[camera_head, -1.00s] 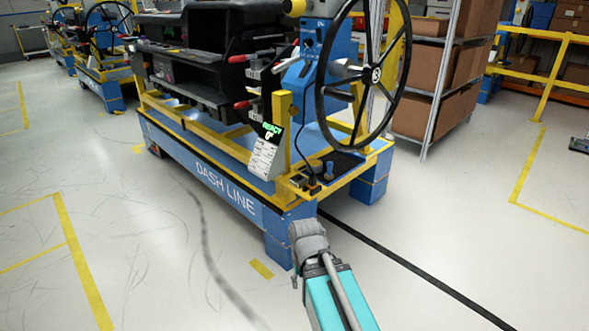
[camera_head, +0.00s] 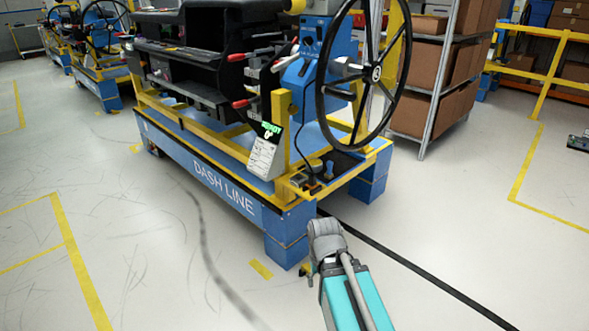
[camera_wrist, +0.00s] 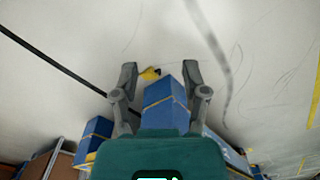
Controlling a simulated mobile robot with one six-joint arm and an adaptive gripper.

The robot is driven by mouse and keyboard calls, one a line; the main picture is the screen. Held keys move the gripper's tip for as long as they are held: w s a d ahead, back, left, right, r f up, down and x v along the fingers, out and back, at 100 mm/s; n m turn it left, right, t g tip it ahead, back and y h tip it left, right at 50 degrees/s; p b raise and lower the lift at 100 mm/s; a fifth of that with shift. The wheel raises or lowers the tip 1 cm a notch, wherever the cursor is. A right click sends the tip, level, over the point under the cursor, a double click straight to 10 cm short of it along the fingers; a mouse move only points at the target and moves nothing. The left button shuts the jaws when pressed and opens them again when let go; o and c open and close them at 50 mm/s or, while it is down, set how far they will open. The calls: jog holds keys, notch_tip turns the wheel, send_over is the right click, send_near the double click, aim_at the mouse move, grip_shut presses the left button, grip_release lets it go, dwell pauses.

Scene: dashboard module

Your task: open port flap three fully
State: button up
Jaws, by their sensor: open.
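The dashboard module (camera_head: 215,55) is mounted on a blue and yellow cart (camera_head: 225,188) marked "DASH LINE". A blue upright unit (camera_head: 308,72) stands behind the black steering wheel (camera_head: 374,75). I cannot pick out port flap three or any numbered flap at this size. In the wrist view, my gripper (camera_wrist: 160,74) is open and empty, its two dark fingers apart over the floor. A blue cart leg (camera_wrist: 165,100) shows between and below the fingers. In the head view my arm is low at the front, right of the cart's near corner, and the fingers are mostly hidden.
A small control box (camera_head: 312,183) and a white tag card (camera_head: 264,155) are at the cart's near end. A shelf of cardboard boxes (camera_head: 440,70) stands behind to the right. A black cable (camera_head: 420,265) crosses the floor.

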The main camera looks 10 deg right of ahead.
jog(key=shift+w, duration=0.1)
jog(key=m+t+h, duration=0.1)
jog(key=t+h, duration=0.9)
jog(key=h, duration=0.1)
send_near(295, 168)
jog(key=s+a+r, duration=0.1)
jog(key=a, duration=0.2)
jog(key=shift+s, duration=0.15)
jog(key=shift+d, duration=0.1)
jog(key=shift+g, duration=0.3)
jog(key=b+x, duration=0.4)
jog(key=x, duration=0.9)
jog(key=shift+w+d, duration=0.25)
jog(key=shift+d, duration=0.05)
jog(key=shift+c, duration=0.2)
